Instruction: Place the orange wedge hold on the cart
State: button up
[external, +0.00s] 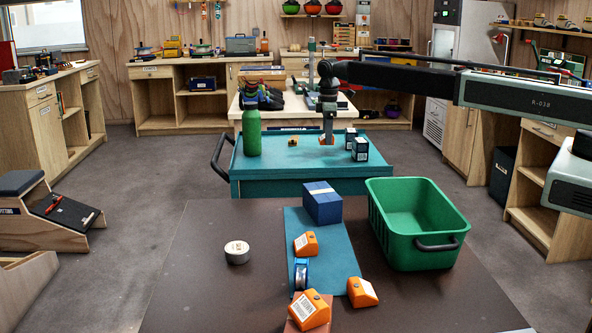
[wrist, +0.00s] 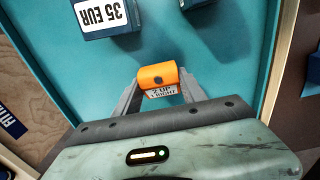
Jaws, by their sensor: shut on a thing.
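My gripper (external: 328,137) is over the teal cart (external: 275,163), right of the middle of its top. It is shut on an orange wedge hold (external: 322,142). In the wrist view the hold (wrist: 157,76) sits between the two fingers (wrist: 160,92), with a white label facing the camera. The cart's teal top (wrist: 60,65) spreads below it. The hold is at or just above the cart top; I cannot tell if it touches. Another small orange piece (external: 293,142) lies on the cart to the left.
A green bottle (external: 251,132) stands at the cart's left. Dark boxes (external: 360,149) stand at its right, close to my gripper.

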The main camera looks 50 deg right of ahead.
jog(key=shift+f+b, duration=1.6)
jog(key=shift+f, duration=0.35)
jog(key=o, duration=1.4)
jog(key=shift+r, duration=0.1)
jog(key=shift+r, duration=0.1)
notch_tip(320, 180, up, 12)
jog(key=p, duration=1.2)
jog(key=shift+r+p, duration=0.2)
jog(key=shift+p, duration=0.2)
jog(key=s+m, duration=0.3)
jog(key=s, duration=0.8)
jog(key=s+d+m, duration=0.1)
jog(key=s+m, duration=0.2)
jog(key=s, duration=0.8)
jog(key=s+m, duration=0.3)
jog(key=s, duration=0.9)
jog(key=shift+d+f, duration=0.1)
jog(key=shift+d, duration=0.1)
